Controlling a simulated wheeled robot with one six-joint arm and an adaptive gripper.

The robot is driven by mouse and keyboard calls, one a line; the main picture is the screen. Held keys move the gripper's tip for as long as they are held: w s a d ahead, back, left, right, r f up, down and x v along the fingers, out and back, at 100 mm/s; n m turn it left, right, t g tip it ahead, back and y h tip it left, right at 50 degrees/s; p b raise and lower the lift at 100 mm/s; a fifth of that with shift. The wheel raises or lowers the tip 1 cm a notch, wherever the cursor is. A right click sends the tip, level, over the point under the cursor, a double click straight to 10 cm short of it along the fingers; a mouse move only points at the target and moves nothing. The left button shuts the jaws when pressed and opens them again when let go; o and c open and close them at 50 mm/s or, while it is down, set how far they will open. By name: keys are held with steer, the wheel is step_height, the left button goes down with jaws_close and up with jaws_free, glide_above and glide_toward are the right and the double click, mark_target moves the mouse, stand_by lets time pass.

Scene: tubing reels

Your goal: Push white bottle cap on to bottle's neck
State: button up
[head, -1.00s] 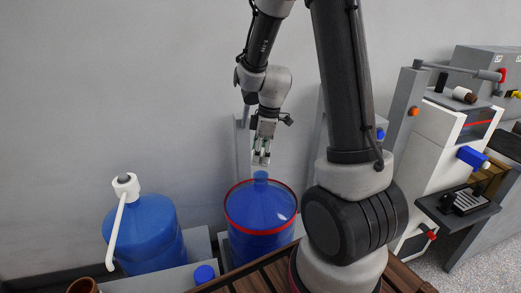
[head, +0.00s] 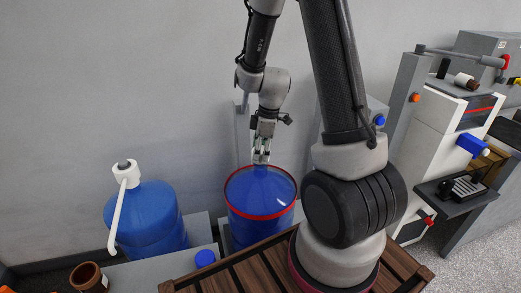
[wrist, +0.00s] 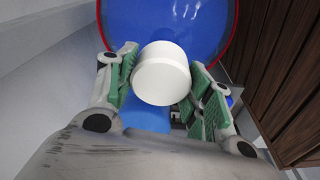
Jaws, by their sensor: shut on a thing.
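The white bottle cap (wrist: 162,75) sits between the green-padded fingers of my gripper (wrist: 162,92) in the wrist view. My gripper is shut on it. In the head view my gripper (head: 261,157) points down at the top of the large blue bottle (head: 262,201), which has a red ring around its shoulder. The bottle also shows behind the cap in the wrist view (wrist: 195,28).
A second blue bottle (head: 150,222) with a white pump (head: 126,174) stands at the left. A small blue cap (head: 205,258) and a brown cup (head: 88,277) are in front. A slatted wooden surface (head: 235,272) lies near my base. Grey machines stand at the right.

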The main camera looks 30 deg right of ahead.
steer(key=shift+f, duration=1.4)
steer(key=shift+f, duration=0.1)
steer(key=o, duration=0.8)
steer(key=r, duration=0.5)
steer(key=d+r, duration=0.1)
steer(key=r, duration=0.1)
steer(key=shift+s+r, duration=0.2)
steer(key=shift+s, duration=0.15)
